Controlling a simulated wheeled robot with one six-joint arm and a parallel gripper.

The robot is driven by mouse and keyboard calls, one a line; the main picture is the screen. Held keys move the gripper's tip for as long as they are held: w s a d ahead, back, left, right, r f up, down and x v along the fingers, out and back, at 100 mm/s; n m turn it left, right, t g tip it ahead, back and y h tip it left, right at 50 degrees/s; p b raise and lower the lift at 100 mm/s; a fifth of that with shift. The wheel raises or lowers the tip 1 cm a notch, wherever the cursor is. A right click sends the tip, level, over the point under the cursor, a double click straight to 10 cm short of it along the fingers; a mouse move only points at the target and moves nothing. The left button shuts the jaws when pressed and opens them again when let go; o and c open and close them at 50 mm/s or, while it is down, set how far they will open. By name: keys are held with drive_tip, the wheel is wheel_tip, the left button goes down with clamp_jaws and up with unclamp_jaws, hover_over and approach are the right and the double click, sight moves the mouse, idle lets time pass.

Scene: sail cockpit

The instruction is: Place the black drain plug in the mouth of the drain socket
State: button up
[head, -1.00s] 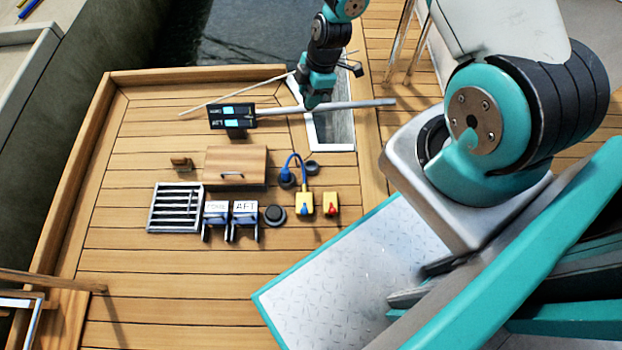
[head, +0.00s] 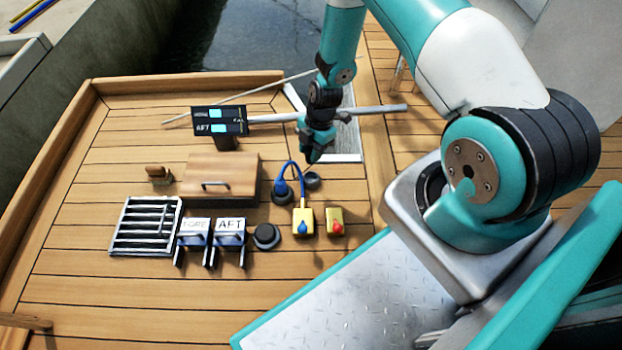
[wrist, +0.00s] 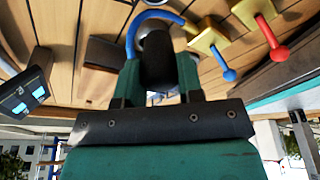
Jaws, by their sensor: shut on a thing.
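My gripper (head: 316,154) points down above the deck, and in the wrist view (wrist: 157,82) its fingers are shut on a black rounded piece, the drain plug (wrist: 157,65). In the head view the plug is hard to make out against the dark fingers. Another black round fitting (head: 266,235) with a raised rim sits nearer. I cannot tell for certain which is the drain socket. A grey rounded form shows just beyond the plug in the wrist view.
A blue hose (head: 292,165) arches close to my gripper, to a yellow block (head: 303,222). A second yellow block (head: 335,221) has a red knob. A grate (head: 146,227), FORE and AFT brackets (head: 229,226), a wooden hatch (head: 222,172) and a labelled display (head: 219,121) stand left.

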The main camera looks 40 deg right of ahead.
wheel_tip(320, 180, down, 11)
drive_tip(key=b, duration=0.5)
drive_tip(key=shift+r, duration=0.25)
drive_tip(key=o, duration=1)
drive_tip(key=shift+c, duration=0.2)
